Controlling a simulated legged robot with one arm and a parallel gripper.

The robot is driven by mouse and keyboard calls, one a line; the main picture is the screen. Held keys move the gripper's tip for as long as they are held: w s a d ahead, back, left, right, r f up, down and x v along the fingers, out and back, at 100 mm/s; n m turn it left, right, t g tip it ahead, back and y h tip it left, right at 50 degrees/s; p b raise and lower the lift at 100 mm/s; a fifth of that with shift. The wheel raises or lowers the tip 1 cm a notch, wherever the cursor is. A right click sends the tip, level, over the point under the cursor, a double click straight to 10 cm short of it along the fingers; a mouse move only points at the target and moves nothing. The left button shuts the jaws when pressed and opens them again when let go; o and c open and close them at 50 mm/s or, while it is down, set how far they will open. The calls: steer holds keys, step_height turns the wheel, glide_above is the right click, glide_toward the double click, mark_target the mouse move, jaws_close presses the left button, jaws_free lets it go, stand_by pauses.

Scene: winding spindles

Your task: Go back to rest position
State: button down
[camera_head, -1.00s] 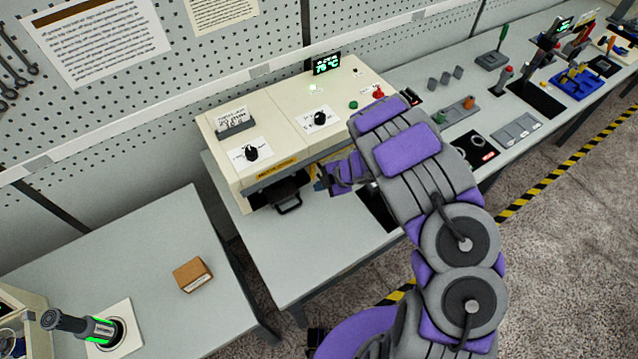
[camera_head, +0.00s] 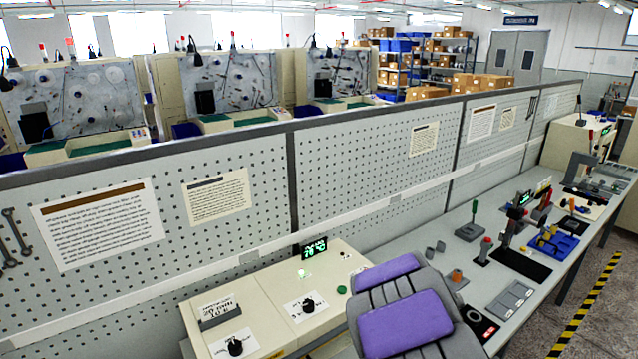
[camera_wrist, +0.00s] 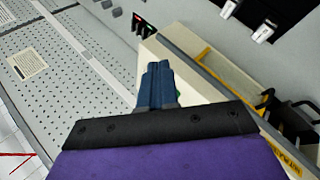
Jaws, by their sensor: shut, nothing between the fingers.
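My gripper (camera_wrist: 158,85) shows in the wrist view as dark blue fingers held together beyond the purple wrist housing. The fingers are shut with nothing between them. In the wrist view they lie in front of the cream machine (camera_wrist: 205,85); I cannot tell the gap to it. In the head view only my grey and purple arm shows, at the bottom centre right; the gripper is below the picture. The cream machine (camera_head: 262,318) stands at the lower left of the arm, with black knobs and a green display.
A pegboard wall (camera_head: 350,170) with posted sheets runs behind the bench (camera_head: 425,262). Stands and tools, including a blue tray (camera_head: 552,243), sit on the bench to the right. A yellow-black floor stripe (camera_head: 585,310) runs along the bench at the right.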

steer(key=s+d+r+m+g+h, duration=0.25)
steer(key=s+r+m, duration=0.35)
steer(key=s, duration=0.4)
steer(key=s+a+r+m+g+y, duration=0.1)
steer(key=s+m+g, duration=0.15)
steer(key=s, duration=0.95)
steer(key=s+a+r+m+g+y, duration=0.2)
steer(key=s+m, duration=0.2)
steer(key=s, duration=0.7)
steer(key=s+a+g+y, duration=0.3)
steer(key=s+a, duration=0.8)
steer(key=s, duration=0.1)
step_height(320, 180, down, 14)
steer(key=d+b, duration=0.2)
steer(key=b, duration=1.2)
steer(key=shift+d, duration=0.2)
steer(key=shift+f+h, duration=0.1)
steer(key=shift+h, duration=0.15)
steer(key=shift+a, duration=0.5)
